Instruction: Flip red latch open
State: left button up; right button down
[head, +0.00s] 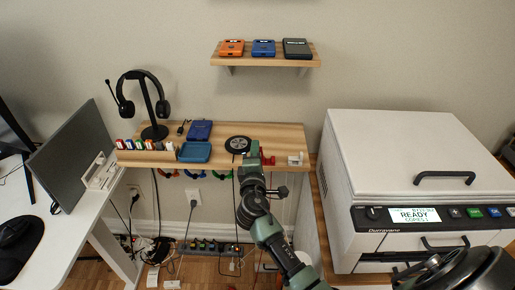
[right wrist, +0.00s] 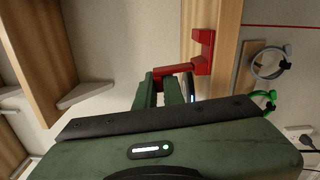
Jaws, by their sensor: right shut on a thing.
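The red latch (head: 269,160) is on the front edge of the wooden wall shelf, towards its right end. In the right wrist view the red latch (right wrist: 203,48) stands out from the wooden edge, with an arm reaching down to my fingers. My right gripper (head: 254,158) is at the shelf's front edge, just left of the visible red part. In the right wrist view my right gripper (right wrist: 171,88) is shut on the end of the latch's arm. The fingers partly hide that end. My left gripper is in neither view.
The wooden shelf (head: 285,140) carries a headphone stand (head: 153,105), a blue tray (head: 195,152) and a black disc (head: 238,144). A white machine (head: 400,150) stands close on the right. A small upper shelf (head: 265,60) is above.

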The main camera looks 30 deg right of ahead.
jog(key=shift+a+f+n, duration=0.1)
jog(key=shift+n, duration=0.3)
jog(key=c, duration=1.5)
grip_release()
jog(key=shift+w, duration=0.1)
jog(key=shift+s+a+f, duration=0.1)
jog(key=shift+s+a, duration=0.15)
jog(key=shift+s, duration=0.15)
jog(key=b+v, duration=0.1)
jog(key=v, duration=0.6)
